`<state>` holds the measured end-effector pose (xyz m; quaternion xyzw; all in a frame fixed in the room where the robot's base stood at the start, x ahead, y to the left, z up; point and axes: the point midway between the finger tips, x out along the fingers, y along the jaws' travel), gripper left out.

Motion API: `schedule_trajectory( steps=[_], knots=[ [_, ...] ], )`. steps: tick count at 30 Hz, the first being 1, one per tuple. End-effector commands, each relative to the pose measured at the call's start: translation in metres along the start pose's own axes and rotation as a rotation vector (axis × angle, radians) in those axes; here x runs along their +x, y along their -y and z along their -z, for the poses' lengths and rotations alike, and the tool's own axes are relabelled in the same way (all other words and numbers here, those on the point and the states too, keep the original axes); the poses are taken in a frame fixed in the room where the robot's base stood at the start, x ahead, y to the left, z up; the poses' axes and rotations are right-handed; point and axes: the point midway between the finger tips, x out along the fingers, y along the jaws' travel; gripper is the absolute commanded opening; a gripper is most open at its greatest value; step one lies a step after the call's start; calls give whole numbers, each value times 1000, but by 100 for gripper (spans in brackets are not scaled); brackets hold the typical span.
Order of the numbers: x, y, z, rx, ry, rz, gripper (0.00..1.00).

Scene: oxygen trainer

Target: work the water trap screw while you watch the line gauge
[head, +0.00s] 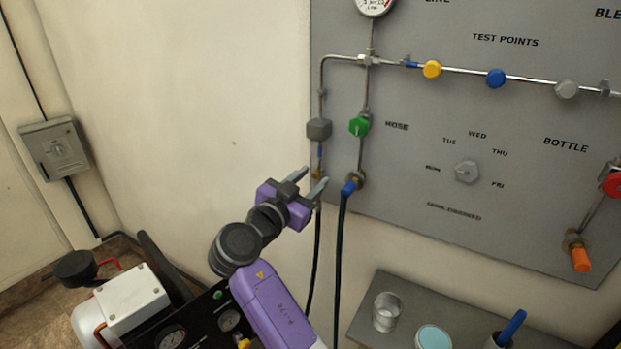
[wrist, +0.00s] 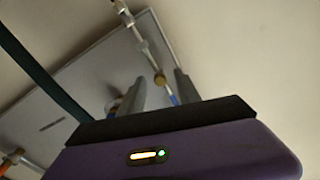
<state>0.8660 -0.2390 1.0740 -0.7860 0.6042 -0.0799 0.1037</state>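The line gauge (head: 374,6) is at the top edge of the head view; its upper part is cut off and the reading is too small to tell. The grey water trap (head: 319,129) hangs on the left pipe, with a short blue section below it. A small brass piece (head: 318,173), seemingly the screw, is at the bottom. My gripper (head: 311,180) is open, its fingertips close to this piece; contact cannot be told. In the wrist view a brass fitting (wrist: 160,79) and a blue piece (wrist: 173,99) show between the two spread fingers (wrist: 162,90).
A green valve knob (head: 359,126) and a blue-ended hose (head: 348,187) are just right of the trap. A grey shelf (head: 361,325) with a metal cup (head: 386,311) is below. A compressor (head: 128,300) stands at lower left.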

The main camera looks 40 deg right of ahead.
Motion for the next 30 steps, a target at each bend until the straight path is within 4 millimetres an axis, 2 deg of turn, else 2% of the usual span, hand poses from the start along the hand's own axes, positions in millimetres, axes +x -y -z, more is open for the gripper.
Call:
schedule_trajectory(
  steps=[8,12,14,23,30],
  knots=[
    [1,0,0,0,0,1,38],
    [1,0,0,0,1,1,10],
    [1,0,0,0,1,1,0],
    [1,0,-1,-11,1,1,0],
    [0,0,-1,-101,1,1,0]
  ],
)
